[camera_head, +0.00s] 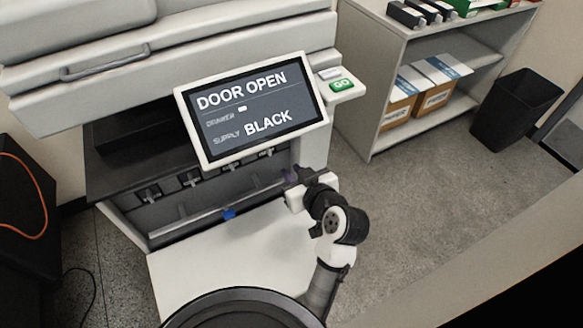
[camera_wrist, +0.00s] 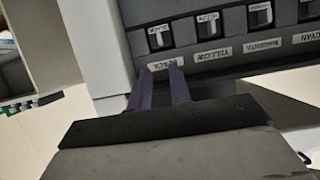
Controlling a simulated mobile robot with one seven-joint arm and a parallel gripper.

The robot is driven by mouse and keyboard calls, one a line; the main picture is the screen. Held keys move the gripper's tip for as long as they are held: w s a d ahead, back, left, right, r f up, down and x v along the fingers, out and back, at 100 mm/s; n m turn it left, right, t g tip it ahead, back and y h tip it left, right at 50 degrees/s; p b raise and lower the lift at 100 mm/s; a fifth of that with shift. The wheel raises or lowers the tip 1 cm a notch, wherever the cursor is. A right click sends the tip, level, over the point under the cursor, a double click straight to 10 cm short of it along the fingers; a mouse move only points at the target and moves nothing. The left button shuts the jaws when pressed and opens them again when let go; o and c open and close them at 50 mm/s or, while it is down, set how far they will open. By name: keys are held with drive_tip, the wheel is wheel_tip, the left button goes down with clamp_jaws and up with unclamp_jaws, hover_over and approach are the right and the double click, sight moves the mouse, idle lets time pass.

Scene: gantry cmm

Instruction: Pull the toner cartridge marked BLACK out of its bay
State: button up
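In the wrist view, several cartridge fronts with pale grips stand in a row of bays, and their labels appear upside down. The cartridge marked BLACK (camera_wrist: 160,38) is leftmost there, next to a white panel; its label (camera_wrist: 166,64) lies nearest my fingertips. My gripper (camera_wrist: 160,72) has two purple fingers, spread apart, with nothing visible between them. The fingertips are at the BLACK label's edge in the picture; I cannot tell whether they touch. In the head view my gripper (camera_head: 289,176) is at the right end of the bay opening, below the screen, which hides part of the row.
The printer screen (camera_head: 252,108) reads DOOR OPEN and SUPPLY BLACK. The white door (camera_head: 225,262) is folded down below the bays. A rail with a blue piece (camera_head: 228,213) crosses the opening. A shelf unit (camera_head: 367,105) and black bin (camera_head: 515,110) stand right. Floor between is clear.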

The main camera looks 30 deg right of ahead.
sight(270, 151)
drive_tip(key=p+x, duration=0.2)
drive_tip(key=x, duration=1.2)
clamp_jaws()
